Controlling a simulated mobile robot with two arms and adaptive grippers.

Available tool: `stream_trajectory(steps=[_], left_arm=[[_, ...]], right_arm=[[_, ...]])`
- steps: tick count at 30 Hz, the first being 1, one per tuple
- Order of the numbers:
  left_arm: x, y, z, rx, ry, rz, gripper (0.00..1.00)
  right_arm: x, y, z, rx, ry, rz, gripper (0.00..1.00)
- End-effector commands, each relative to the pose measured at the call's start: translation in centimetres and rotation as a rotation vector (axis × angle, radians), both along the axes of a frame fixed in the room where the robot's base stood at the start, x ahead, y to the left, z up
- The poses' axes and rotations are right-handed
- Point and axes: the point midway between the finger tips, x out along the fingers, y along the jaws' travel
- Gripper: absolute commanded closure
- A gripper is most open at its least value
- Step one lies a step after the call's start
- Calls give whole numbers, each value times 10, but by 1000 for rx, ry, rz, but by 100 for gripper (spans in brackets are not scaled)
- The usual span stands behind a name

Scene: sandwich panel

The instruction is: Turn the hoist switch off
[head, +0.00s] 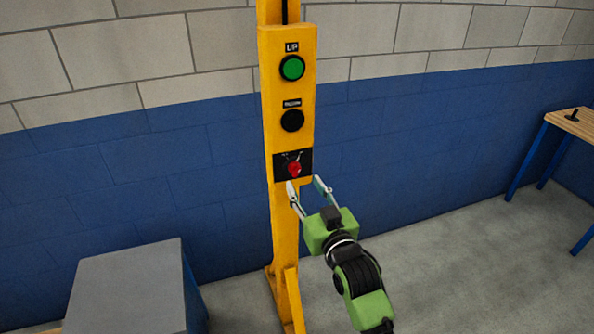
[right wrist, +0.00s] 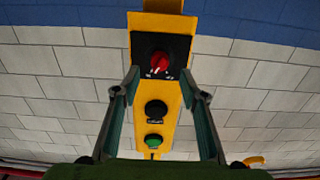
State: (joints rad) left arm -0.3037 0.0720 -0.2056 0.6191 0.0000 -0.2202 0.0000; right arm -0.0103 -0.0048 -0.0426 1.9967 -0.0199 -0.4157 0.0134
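The hoist switch is a red rotary knob (head: 294,169) on a black plate, low on a yellow panel (head: 278,130). It also shows in the right wrist view as a red knob (right wrist: 158,63) with a white pointer line, above and between the fingers. My right gripper (head: 305,181) is open, with its fingers pointing up at the switch from just below and in front. In the right wrist view the two fingers (right wrist: 168,80) stand wide apart with nothing between them touching. Whether a fingertip touches the plate I cannot tell. My left gripper is not in view.
Above the switch are a black button (head: 292,120) and a green button (head: 292,68) labelled UP. A grey box-like top (head: 125,285) stands at the lower left. A wooden table (head: 572,122) with blue legs is at the right. The floor between is clear.

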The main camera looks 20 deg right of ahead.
Motion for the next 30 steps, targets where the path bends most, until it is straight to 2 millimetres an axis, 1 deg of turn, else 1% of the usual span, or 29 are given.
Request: stream_trajectory(steps=[1,3,6,9,15,22,23,24,27,30], left_arm=[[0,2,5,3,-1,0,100],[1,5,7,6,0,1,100],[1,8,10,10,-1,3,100],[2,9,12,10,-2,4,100],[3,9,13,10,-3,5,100],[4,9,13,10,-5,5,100],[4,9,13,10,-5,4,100],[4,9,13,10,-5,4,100],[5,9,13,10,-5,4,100],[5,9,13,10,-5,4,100]], right_arm=[[12,0,4,0,-1,0,61],[25,1,3,0,-1,0,61],[40,1,2,1,0,0,61],[51,2,1,0,-1,0,61],[60,2,0,0,1,0,61],[60,2,0,0,0,0,61],[60,2,0,0,0,0,66],[60,2,0,0,0,0,76],[60,2,0,0,0,0,99],[60,2,0,0,0,0,99]])
